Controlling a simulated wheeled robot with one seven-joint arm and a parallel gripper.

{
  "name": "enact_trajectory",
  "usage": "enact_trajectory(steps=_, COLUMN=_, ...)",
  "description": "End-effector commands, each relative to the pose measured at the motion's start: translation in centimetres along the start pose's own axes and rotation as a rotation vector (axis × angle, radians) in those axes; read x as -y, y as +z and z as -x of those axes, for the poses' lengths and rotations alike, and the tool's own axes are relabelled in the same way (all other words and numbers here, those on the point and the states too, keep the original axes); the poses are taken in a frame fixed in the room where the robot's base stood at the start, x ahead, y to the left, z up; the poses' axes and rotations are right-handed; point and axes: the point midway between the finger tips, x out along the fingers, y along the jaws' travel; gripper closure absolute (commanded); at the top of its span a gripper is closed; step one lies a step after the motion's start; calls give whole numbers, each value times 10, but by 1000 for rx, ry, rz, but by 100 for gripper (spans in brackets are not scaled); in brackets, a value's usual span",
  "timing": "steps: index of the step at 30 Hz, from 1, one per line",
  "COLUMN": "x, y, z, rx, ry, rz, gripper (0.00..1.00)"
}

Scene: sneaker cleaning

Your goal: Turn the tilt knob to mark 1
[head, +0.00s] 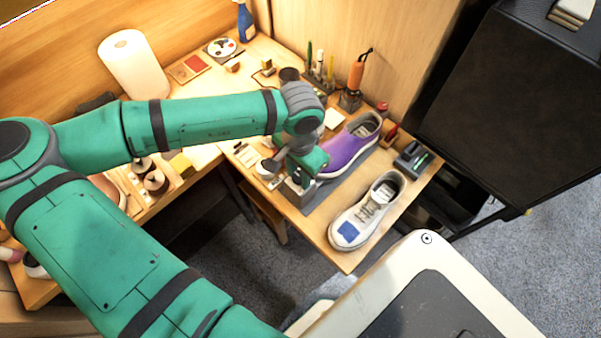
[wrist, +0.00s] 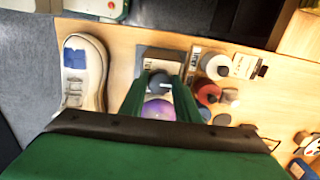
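A dark round knob (wrist: 158,81) with a pale line shows between my fingertips in the wrist view, at the edge of a grey block (wrist: 160,56). I take it for the tilt knob; its marks are too small to read. My gripper (wrist: 161,84) has one green finger on each side of the knob; whether they touch it I cannot tell. In the head view my gripper (head: 299,182) is down at the near end of the grey stand (head: 337,191), and hides the knob. The purple sneaker (head: 347,148) rests on that stand; part of it (wrist: 158,110) shows between my fingers.
A white-grey shoe with a blue patch (head: 367,211) lies on the table beside the stand. A charger-like dark box (head: 413,158) is at the table's right end. An orange-handled tool (head: 356,72) stands behind. Round containers (wrist: 208,92) sit close to the right finger.

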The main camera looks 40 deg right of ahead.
Motion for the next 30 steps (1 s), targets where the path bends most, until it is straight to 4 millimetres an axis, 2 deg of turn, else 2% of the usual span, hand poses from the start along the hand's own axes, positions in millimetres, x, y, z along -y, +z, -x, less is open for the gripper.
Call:
enact_trajectory(steps=1, x=0, y=0, z=0, rx=0, ry=0, rz=0, gripper=86)
enact_trajectory(steps=2, x=0, y=0, z=0, rx=0, ry=0, rz=0, gripper=90)
enact_trajectory(steps=8, x=0, y=0, z=0, rx=-1, ry=1, rz=-38, gripper=90)
enact_trajectory(steps=18, x=0, y=0, z=0, rx=-1, ry=0, rz=-334, gripper=90)
enact_trajectory(steps=30, x=0, y=0, z=0, rx=-2, ry=0, rz=-388, gripper=90)
